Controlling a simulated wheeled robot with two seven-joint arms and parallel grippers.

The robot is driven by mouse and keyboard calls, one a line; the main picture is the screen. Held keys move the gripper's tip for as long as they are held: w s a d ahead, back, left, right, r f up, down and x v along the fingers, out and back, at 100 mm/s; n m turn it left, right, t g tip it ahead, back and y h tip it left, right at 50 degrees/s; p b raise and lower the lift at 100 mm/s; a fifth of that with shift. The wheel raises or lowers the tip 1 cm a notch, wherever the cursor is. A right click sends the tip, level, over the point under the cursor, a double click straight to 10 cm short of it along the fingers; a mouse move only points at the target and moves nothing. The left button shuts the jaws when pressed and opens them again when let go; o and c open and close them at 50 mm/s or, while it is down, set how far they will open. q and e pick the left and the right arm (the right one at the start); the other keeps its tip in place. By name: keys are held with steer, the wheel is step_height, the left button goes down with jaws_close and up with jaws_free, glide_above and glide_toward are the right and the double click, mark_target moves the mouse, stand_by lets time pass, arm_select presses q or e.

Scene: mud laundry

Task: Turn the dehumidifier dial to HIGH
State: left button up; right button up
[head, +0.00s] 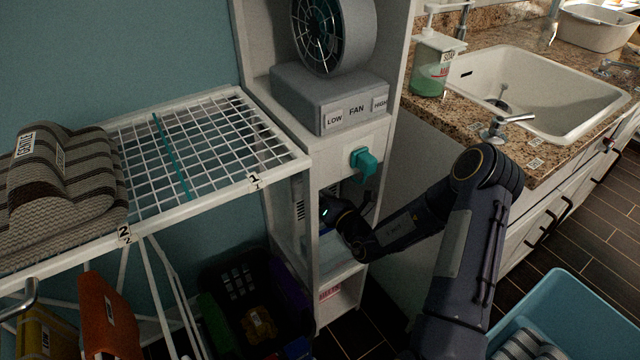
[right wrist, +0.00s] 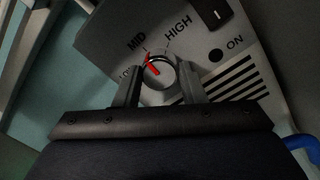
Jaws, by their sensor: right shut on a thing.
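In the right wrist view the dehumidifier panel (right wrist: 110,35) is light grey. It carries a round dial (right wrist: 159,72) with a red pointer. The pointer aims up and left, close to the MID mark. The HIGH label (right wrist: 178,30) is to the upper right of the dial, and the label at its left is mostly hidden by a finger. My right gripper (right wrist: 160,88) has one finger on each side of the dial and is shut on it. In the head view my right arm reaches into the cabinet's lower opening, where gripper and dial are hidden. My left gripper is not in view.
The white cabinet (head: 334,172) surrounds the opening. A wire rack (head: 215,135) stands left, a counter with sink (head: 540,95) right. A blue basket (head: 570,290) is at lower right.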

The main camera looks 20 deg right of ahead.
steer(key=shift+a+m+h+p, duration=0.1)
steer(key=shift+m+h+p, duration=0.2)
steer(key=shift+m+p, duration=4.65)
steer(key=shift+f+m+b, duration=0.1)
steer(key=shift+m+b, duration=0.75)
steer(key=shift+m, duration=0.2)
steer(key=o, duration=1)
steer(key=shift+s+d+f, duration=0.1)
steer(key=shift+s+d, duration=0.05)
steer(key=shift+s, duration=1.15)
steer(key=shift+s+d+r, duration=0.1)
steer(key=shift+s+d, duration=0.05)
steer(key=shift+s, duration=1.2)
steer(key=shift+s+d+f, duration=0.1)
steer(key=shift+s+d, duration=0.05)
steer(key=shift+s, duration=1.15)
